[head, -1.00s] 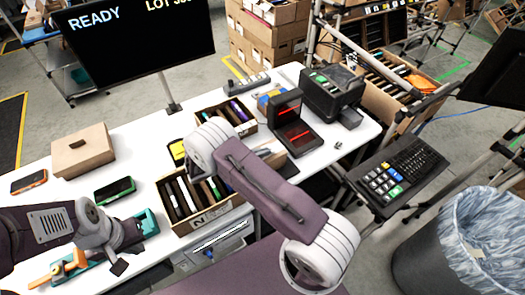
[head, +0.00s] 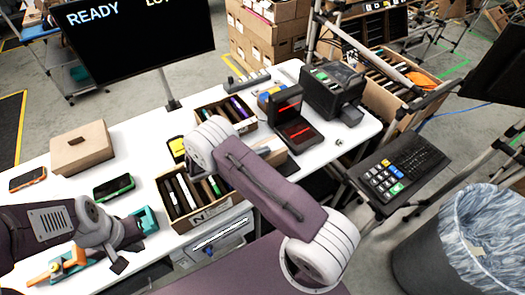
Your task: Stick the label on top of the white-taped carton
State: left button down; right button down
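A closed tan carton (head: 82,150) with a small dark patch on top sits on the white table at the left. I cannot make out white tape on it, and I cannot pick out a loose label. A tan, pale-edged piece (head: 272,153) shows partly behind my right forearm. My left gripper (head: 128,250) is low at the left, beside a teal item (head: 148,221); its fingers are too unclear to tell open from shut. My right arm crosses the middle, and its gripper is hidden.
Open boxes of upright items (head: 188,207) (head: 238,108) stand mid-table. Two phone-like devices (head: 27,179) (head: 114,187) lie left. A black scanner-like device (head: 297,130) and a printer-like machine (head: 333,88) stand right. A keypad (head: 385,178) and a lined bin (head: 450,240) are beyond the table.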

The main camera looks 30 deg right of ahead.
jog(key=shift+f, duration=0.1)
dwell(0.3)
jog(key=c, duration=1.6)
grip_release()
jog(key=w+b+v, duration=0.1)
jog(key=b+v, duration=0.2)
jog(key=v, duration=0.5)
notch_tip(320, 180, up, 6)
jog(key=s+a+p, duration=0.1)
jog(key=p, duration=0.4)
